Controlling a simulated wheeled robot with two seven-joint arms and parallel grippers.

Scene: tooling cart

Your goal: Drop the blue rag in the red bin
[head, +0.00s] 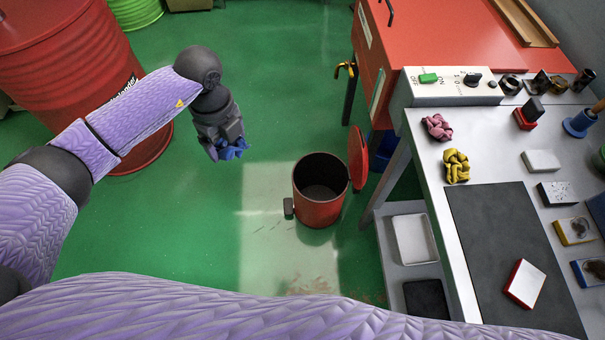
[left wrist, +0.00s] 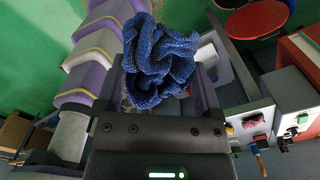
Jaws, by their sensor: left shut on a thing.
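The blue rag (head: 232,150) is a crumpled bundle held in my left gripper (head: 224,146), which is shut on it. In the left wrist view the blue rag (left wrist: 156,62) bulges out between the fingers and hides their tips. The gripper is in the air, to the left of the red bin and apart from it. The red bin (head: 317,212) stands on the green floor with its round mouth open and dark inside. Its red lid (head: 357,158) is raised at the right side. My right gripper is not in view.
A workbench (head: 428,160) on the right holds a pink rag (head: 437,127), a yellow rag (head: 456,166), a dark mat (head: 500,235) and small blocks. A red drum (head: 60,60) stands at the left behind my arm. The floor between gripper and bin is clear.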

